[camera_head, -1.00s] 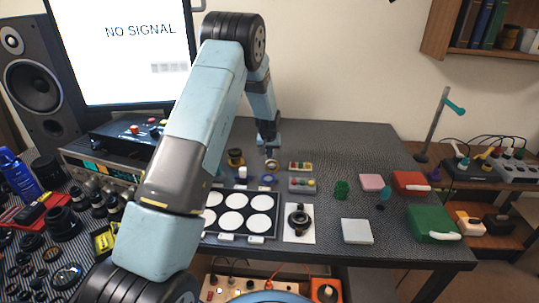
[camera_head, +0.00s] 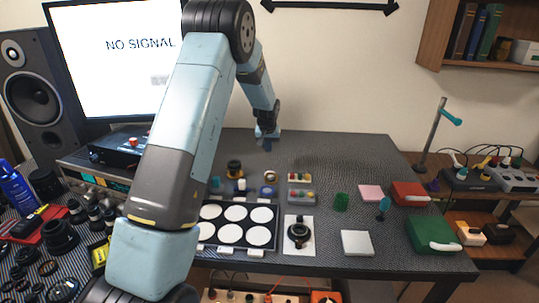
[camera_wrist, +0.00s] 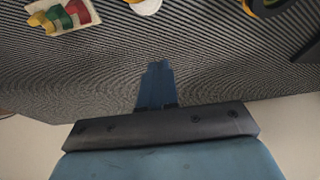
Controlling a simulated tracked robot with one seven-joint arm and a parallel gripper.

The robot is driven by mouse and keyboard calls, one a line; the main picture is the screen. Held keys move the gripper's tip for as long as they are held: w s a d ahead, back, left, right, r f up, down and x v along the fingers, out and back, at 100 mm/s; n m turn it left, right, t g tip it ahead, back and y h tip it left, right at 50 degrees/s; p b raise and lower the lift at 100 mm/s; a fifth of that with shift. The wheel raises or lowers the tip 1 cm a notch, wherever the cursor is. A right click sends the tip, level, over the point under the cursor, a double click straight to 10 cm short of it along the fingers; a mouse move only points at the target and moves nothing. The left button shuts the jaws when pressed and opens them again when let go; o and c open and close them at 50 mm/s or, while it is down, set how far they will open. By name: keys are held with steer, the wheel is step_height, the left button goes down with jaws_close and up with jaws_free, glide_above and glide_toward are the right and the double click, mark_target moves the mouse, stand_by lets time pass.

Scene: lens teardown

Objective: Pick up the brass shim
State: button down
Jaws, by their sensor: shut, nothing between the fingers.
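My gripper (camera_head: 267,136) is raised above the back of the table, pointing down, shut and empty. In the wrist view its blue fingers (camera_wrist: 156,84) are together over bare dark mat. A small pale, brass-edged round piece (camera_head: 270,176) lies on the mat in front of and below the gripper. It may be the brass shim, but it is too small to be sure. In the wrist view a pale round piece with a yellowish edge (camera_wrist: 147,5) is cut off by the top edge, apart from the fingers.
A brass-and-black round part (camera_head: 235,169) stands left of the pale piece. A small tray of coloured pieces (camera_head: 301,180) lies to the right. A black-framed tray with white discs (camera_head: 274,240) is nearer. The table's back right is clear.

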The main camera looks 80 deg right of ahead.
mark_target(274, 182)
steer(key=s+a+f+m, duration=0.1)
steer(key=s+a+m, duration=0.3)
steer(key=m, duration=0.6)
steer(key=s+a+m+t+y, duration=0.1)
steer(key=a+m, duration=0.5)
steer(key=m, duration=0.4)
steer(key=s+a+f+m, duration=0.1)
steer(key=s+a+m, duration=0.3)
steer(key=m, duration=0.6)
steer(key=x, duration=0.3)
steer(key=w+x, duration=0.1)
steer(key=x, duration=0.2)
steer(key=a+x, duration=0.1)
steer(key=x, duration=0.2)
steer(key=shift+w+f, duration=0.2)
steer(key=shift+w, duration=0.1)
steer(key=shift+w+d+r, duration=0.1)
steer(key=shift+w+d, duration=0.25)
steer(key=shift+d, duration=0.2)
steer(key=shift+w+d+r, duration=0.1)
steer(key=shift+w+d, duration=0.2)
steer(key=shift+d, duration=0.25)
steer(key=shift+w+d, duration=0.35)
steer(key=shift+d, duration=0.25)
steer(key=shift+w+d, duration=0.55)
steer(key=shift+d, duration=0.3)
